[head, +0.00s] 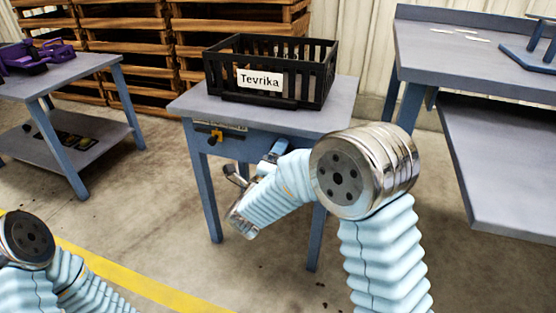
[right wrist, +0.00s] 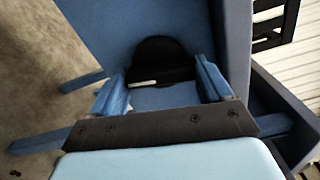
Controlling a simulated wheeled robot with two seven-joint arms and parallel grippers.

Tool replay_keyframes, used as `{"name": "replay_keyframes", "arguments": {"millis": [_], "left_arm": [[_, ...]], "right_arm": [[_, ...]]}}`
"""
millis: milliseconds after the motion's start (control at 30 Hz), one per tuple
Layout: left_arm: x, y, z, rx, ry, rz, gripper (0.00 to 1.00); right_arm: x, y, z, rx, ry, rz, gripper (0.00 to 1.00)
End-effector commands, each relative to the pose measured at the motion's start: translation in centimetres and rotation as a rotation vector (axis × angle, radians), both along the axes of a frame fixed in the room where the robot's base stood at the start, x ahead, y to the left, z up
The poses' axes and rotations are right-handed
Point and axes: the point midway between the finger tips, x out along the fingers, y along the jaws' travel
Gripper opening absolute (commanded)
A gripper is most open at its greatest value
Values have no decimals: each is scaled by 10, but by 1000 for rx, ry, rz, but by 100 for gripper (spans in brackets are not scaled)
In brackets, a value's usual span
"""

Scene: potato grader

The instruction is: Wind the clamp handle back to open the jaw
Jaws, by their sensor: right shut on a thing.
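A black crate (head: 223,85) labelled Tevrika stands on the blue table (head: 190,105). Another table (head: 95,75) with a purple object (head: 40,55) is at the left. A grey workbench (head: 440,60) stands at the right. Wooden pallets (head: 130,50) are stacked behind.

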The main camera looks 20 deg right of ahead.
Motion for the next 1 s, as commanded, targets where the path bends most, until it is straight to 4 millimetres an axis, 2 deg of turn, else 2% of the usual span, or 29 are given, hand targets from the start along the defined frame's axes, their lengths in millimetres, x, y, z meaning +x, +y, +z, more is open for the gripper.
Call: {"name": "replay_keyframes", "arguments": {"millis": [467, 1000], "left_arm": [[0, 0, 2, 0, 0, 0, 38], [1, 2, 23, 5, -5, 3, 38]], "right_arm": [[-1, 1, 0, -365, 250, 1, 48], [-1, 1, 1, -791, 537, 2, 48]]}}
